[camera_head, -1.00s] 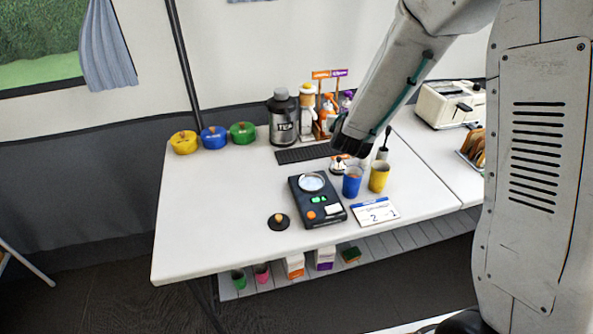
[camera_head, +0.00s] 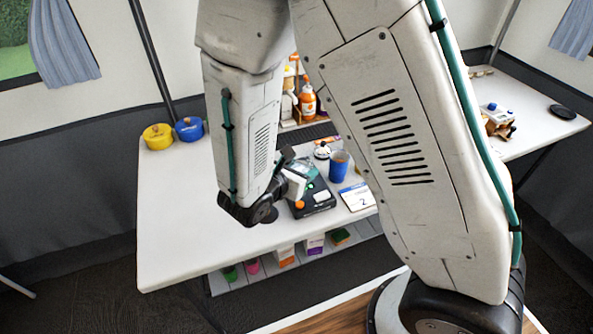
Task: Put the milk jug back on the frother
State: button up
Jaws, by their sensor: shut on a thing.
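The frother (camera_head: 318,203) appears to be the flat black unit with an orange button and a pale panel, on the white table. My arm reaches down to it, and my gripper (camera_head: 303,171) is at its rear left part, low over the table. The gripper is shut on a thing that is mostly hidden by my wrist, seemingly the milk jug. I cannot make out the jug's outline, or whether it touches the frother. The rear left of the frother is hidden behind the wrist.
A blue cup (camera_head: 338,166) stands just right of the frother. A numbered card (camera_head: 357,197) lies to its right. Yellow (camera_head: 158,137) and blue (camera_head: 189,129) pots stand at the back left. An orange bottle (camera_head: 308,103) stands behind. The table's left front (camera_head: 185,235) is clear.

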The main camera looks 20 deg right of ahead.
jog(key=s+m+g+h, duration=0.1)
jog(key=s+m+g, duration=0.1)
jog(key=s, duration=0.5)
jog(key=w, duration=0.5)
jog(key=w+d+f, duration=0.1)
jog(key=w, duration=0.3)
jog(key=w+d+f, duration=0.1)
jog(key=w, duration=0.4)
jog(key=shift+w+d, duration=0.1)
jog(key=shift+w, duration=0.25)
jog(key=shift+w+f, duration=0.2)
jog(key=shift+f, duration=1.55)
jog(key=shift+f, duration=0.15)
jog(key=o, duration=1.1)
